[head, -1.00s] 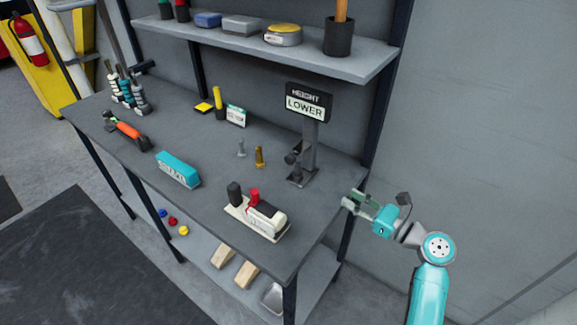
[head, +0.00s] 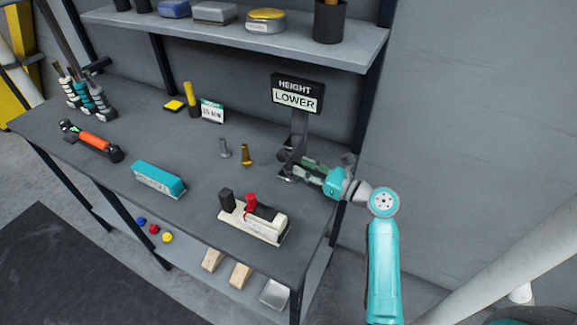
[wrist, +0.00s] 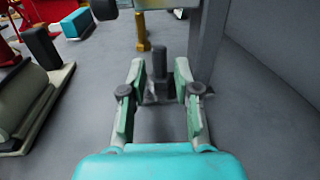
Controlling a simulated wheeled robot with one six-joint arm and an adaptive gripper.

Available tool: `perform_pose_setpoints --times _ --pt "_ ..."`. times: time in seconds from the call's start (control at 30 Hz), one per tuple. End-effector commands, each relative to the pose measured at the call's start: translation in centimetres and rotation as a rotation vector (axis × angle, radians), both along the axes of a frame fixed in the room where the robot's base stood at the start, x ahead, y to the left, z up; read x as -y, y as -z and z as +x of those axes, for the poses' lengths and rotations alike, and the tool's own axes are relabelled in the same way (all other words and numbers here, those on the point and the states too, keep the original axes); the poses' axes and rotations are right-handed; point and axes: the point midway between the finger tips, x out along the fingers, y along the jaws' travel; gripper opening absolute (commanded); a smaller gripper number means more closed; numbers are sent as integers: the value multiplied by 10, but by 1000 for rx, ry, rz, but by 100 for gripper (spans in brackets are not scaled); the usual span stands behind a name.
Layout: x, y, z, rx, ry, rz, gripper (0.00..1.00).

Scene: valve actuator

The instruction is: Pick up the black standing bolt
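The black standing bolt (wrist: 160,68) is upright in the wrist view, beside the foot of the height sign stand (head: 299,130). My gripper (wrist: 160,72) is open, with one green-grey finger on each side of the bolt in that view. A gap shows between the bolt and each finger, so I see no contact. How deep the bolt sits between the fingers is hard to tell. In the head view my gripper (head: 293,167) is low at the stand, and its fingers and the stand largely hide the bolt.
A brass bolt (head: 246,155) and a grey bolt (head: 224,148) stand to the left. A cream device with a red part (head: 253,220) is in front. The sign post rises close to my gripper. A teal box (head: 158,179) lies farther left on the bench (head: 195,210).

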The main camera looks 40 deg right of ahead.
Motion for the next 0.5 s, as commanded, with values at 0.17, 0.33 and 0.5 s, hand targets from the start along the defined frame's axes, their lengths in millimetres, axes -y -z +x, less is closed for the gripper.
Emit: perform_pose_setpoints --times 0.17,0.33,0.5 --pt "-3 1 12 0 -2 1 31" --pt "-10 4 36 0 -4 1 31" --pt "-13 4 51 0 -2 1 31"
